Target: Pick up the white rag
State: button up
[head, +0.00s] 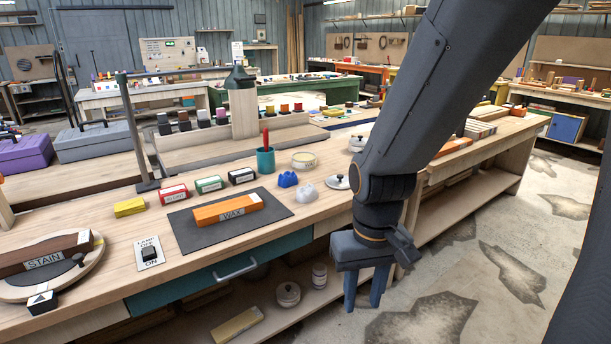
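The white rag (307,194) is a small crumpled pale bundle on the wooden workbench (330,212), near its front edge. A crumpled blue rag (288,179) lies just behind and left of it. My gripper (363,296) points down in front of the bench edge, lower and to the right of the white rag in the picture. Its two blue fingers are apart with nothing visible between them. The gripper is clear of the rag.
An orange WAX block (228,208) lies on a dark mat (190,236) to the left. A lower shelf (330,300) runs beneath.

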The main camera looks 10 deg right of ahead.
aim_at(307, 193)
jog(key=u, duration=0.1)
jog(key=k, duration=0.4)
jog(key=z, duration=0.95)
jog(key=i, duration=1.45)
jog(key=u, duration=0.95)
jog(key=i, duration=0.65)
jog(key=u, duration=0.65)
